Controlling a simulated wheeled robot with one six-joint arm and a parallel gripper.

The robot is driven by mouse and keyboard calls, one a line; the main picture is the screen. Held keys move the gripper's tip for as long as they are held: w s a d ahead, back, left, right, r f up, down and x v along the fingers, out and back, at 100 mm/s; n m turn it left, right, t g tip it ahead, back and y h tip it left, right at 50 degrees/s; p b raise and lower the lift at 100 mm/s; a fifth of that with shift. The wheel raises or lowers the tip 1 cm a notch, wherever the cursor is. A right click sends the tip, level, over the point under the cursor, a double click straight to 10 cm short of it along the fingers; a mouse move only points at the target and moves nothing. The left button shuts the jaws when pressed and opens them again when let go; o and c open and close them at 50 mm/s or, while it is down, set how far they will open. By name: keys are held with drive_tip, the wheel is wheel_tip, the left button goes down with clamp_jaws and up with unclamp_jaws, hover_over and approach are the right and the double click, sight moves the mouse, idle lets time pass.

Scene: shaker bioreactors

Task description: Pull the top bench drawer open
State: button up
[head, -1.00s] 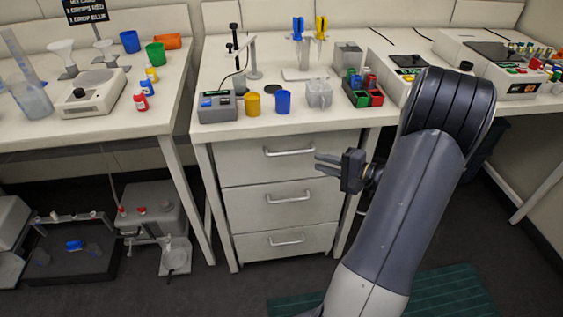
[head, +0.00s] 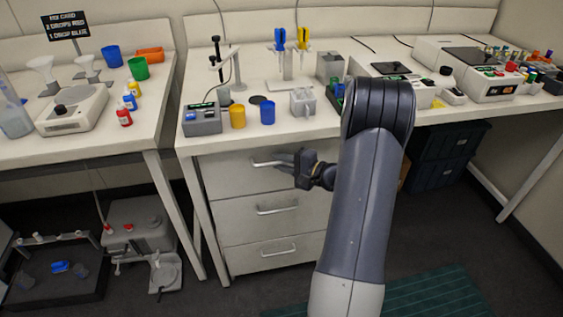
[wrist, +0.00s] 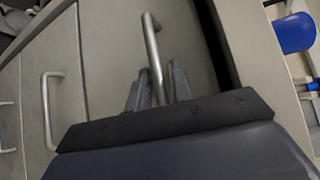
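My gripper (head: 284,164) is at the right part of this handle in the head view. In the wrist view my gripper (wrist: 160,85) has its fingers on either side of the bar with a small gap showing, so it looks open. Whether a finger touches the bar is unclear.
The second drawer handle (head: 278,209) and third drawer handle (head: 280,249) lie below. Blue cup (head: 267,112), yellow cup (head: 237,116) and a grey device (head: 201,120) stand near the bench edge above. The floor before the drawers is partly clear, with a green mat (head: 430,295).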

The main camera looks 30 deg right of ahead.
drive_tip(key=shift+c, duration=0.3)
clamp_jaws()
drive_tip(key=shift+s+f, duration=0.1)
